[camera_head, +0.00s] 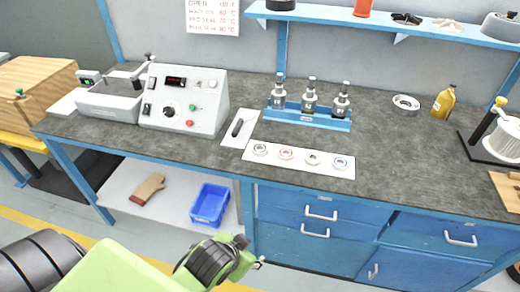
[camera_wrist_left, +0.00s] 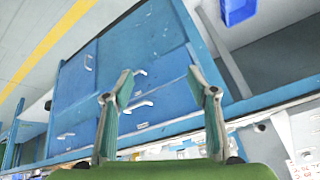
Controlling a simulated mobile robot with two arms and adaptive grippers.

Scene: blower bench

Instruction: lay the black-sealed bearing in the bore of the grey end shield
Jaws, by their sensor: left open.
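Several small ring bearings lie in a row on a white strip (camera_head: 300,161) near the bench's front edge. One has a red seal (camera_head: 286,154) and the right-end one a blue seal (camera_head: 340,163). The left-end bearing (camera_head: 260,149) and the third bearing (camera_head: 312,159) look grey to dark; I cannot tell which is black-sealed. A round grey part with a central opening, seemingly the end shield (camera_head: 406,102), lies farther back on the right. My left gripper (camera_head: 258,263) is below and in front of the bench, and is open and empty in the left wrist view (camera_wrist_left: 164,90). My right gripper is not in view.
A blue rack (camera_head: 310,121) with several bottle-like tools stands behind the strip. A grey control box (camera_head: 184,100) is at left, a yellow bottle (camera_head: 444,102) at right. Blue drawers (camera_head: 320,212) front the bench. Bench top between strip and end shield is mostly clear.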

